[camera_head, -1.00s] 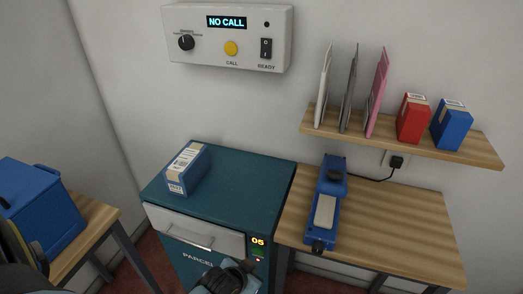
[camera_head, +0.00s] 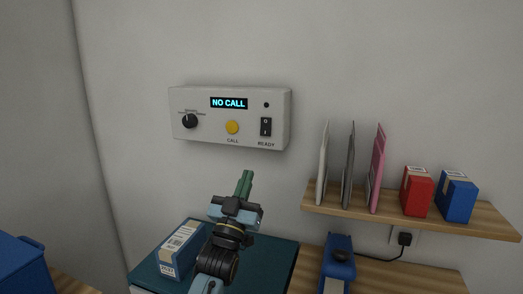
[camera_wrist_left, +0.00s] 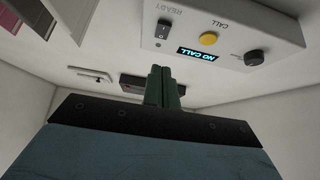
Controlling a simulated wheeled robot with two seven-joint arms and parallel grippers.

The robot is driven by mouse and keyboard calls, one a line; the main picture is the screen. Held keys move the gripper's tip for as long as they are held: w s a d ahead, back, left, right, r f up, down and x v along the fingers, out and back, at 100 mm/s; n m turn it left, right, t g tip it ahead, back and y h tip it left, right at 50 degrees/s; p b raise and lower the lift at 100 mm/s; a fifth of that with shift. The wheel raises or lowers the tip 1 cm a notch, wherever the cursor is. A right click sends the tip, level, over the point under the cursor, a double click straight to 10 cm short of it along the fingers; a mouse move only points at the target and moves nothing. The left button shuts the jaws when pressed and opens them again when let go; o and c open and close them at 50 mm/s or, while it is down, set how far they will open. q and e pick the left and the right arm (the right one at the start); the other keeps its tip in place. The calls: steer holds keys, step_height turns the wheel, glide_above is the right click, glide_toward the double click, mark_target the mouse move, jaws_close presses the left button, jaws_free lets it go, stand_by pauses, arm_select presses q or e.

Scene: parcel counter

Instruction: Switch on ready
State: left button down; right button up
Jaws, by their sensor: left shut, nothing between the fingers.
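A white control box (camera_head: 230,119) hangs on the wall. It carries a black READY rocker switch (camera_head: 266,127), a yellow CALL button (camera_head: 232,127), a black knob (camera_head: 190,121) and a display (camera_head: 229,103) reading NO CALL. A small indicator (camera_head: 266,105) above the switch looks dark. My left gripper (camera_head: 245,177) is shut and empty, green fingertips pointing up, below the box and apart from it. In the left wrist view the box appears upside down, with the READY switch (camera_wrist_left: 163,29) up ahead of the fingertips (camera_wrist_left: 163,72). My right gripper is not in view.
A wooden shelf (camera_head: 480,224) at right holds upright envelopes (camera_head: 348,165), a red box (camera_head: 416,192) and a blue box (camera_head: 456,195). The wall around the control box is clear.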

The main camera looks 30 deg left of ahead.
arm_select(q)
steer(key=shift+s+r, duration=0.1)
steer(key=shift+r, duration=0.25)
glide_toward(265, 130)
step_height(265, 130, up, 4)
steer(key=w, duration=0.2)
steer(key=w+a, duration=0.1)
steer(key=w, duration=0.1)
steer(key=shift+w+f, duration=0.2)
stand_by(0.3)
